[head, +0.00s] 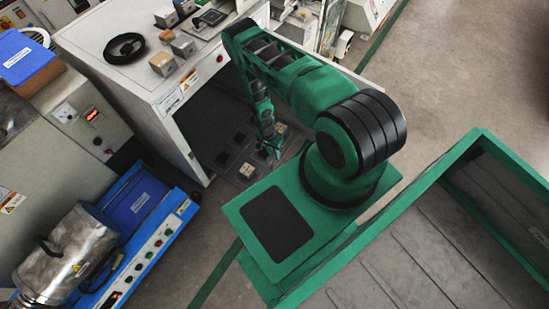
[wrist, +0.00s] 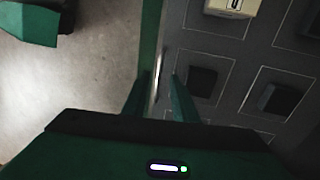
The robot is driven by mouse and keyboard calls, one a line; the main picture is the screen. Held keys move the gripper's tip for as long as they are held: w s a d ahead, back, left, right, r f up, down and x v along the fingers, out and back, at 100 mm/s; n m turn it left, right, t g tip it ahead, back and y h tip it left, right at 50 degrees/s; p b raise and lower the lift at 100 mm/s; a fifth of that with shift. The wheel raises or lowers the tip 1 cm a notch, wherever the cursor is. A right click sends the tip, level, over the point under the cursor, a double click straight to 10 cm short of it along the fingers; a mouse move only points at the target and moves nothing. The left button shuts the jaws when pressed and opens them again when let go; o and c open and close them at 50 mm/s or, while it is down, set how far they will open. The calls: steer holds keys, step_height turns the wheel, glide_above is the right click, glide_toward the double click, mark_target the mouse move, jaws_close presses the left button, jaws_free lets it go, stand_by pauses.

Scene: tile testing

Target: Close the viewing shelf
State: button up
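The viewing shelf (head: 222,158) is a dark flat panel with pale square outlines, low in the open front of a white cabinet (head: 130,88). It sticks out from the cabinet. Small beige and dark blocks sit on it; a beige block (head: 247,171) is near its front. In the wrist view the shelf (wrist: 222,75) fills the right side, with a thin shiny strip (wrist: 157,70) along its edge. My gripper (head: 270,150) is at the shelf's outer edge. In the wrist view its fingers (wrist: 161,76) are apart, on either side of the strip, with a gap visible.
A blue control unit (head: 150,240) with a metal cylinder (head: 72,255) stands at the left. Several small items lie on the cabinet top, including a black ring (head: 125,48). My green base is at the lower right. Bare floor (head: 455,70) is free at the upper right.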

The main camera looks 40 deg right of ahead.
steer(key=shift+s+d+f, duration=0.1)
steer(key=shift+s+f, duration=0.1)
steer(key=shift+f, duration=0.7)
steer(key=shift+s+f, duration=0.15)
steer(key=shift+f, duration=0.7)
jaws_close()
